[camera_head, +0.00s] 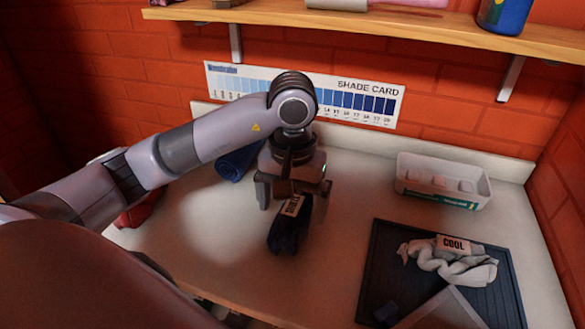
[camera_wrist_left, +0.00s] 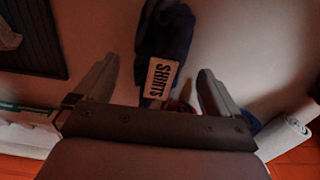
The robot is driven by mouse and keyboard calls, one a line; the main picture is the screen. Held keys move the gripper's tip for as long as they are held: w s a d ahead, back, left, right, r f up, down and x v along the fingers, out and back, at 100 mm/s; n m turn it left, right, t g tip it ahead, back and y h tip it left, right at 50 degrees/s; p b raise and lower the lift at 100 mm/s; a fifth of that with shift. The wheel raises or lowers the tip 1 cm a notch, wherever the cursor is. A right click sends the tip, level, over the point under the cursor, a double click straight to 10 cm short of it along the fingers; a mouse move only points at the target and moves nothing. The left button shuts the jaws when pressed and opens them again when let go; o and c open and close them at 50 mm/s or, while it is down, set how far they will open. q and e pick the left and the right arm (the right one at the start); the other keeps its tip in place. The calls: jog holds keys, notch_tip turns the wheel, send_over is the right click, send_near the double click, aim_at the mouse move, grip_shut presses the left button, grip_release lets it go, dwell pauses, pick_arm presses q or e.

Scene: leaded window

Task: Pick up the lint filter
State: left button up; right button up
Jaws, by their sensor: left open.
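I cannot pick out a lint filter for certain in either view. My left gripper (camera_head: 293,200) is open above the counter, pointing down. A dark navy cloth bundle (camera_head: 288,237) with a tag lies right below and in front of it. My right gripper is not in view.
A rolled blue cloth (camera_head: 238,160) lies behind my left arm, and a red item (camera_head: 140,213) is partly hidden. A white tray (camera_head: 443,181) stands at right. A dark ribbed mat (camera_head: 385,262) holds pale cloth tagged COOL (camera_head: 452,262). A shelf (camera_head: 400,28) overhangs the back.

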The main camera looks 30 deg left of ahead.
aim_at(293, 204)
pick_arm(q)
notch_tip(293, 204, up, 9)
jog(key=shift+r+p, duration=0.1)
jog(key=shift+p, duration=0.5)
jog(key=shift+r, duration=0.2)
jog(key=c, duration=0.6)
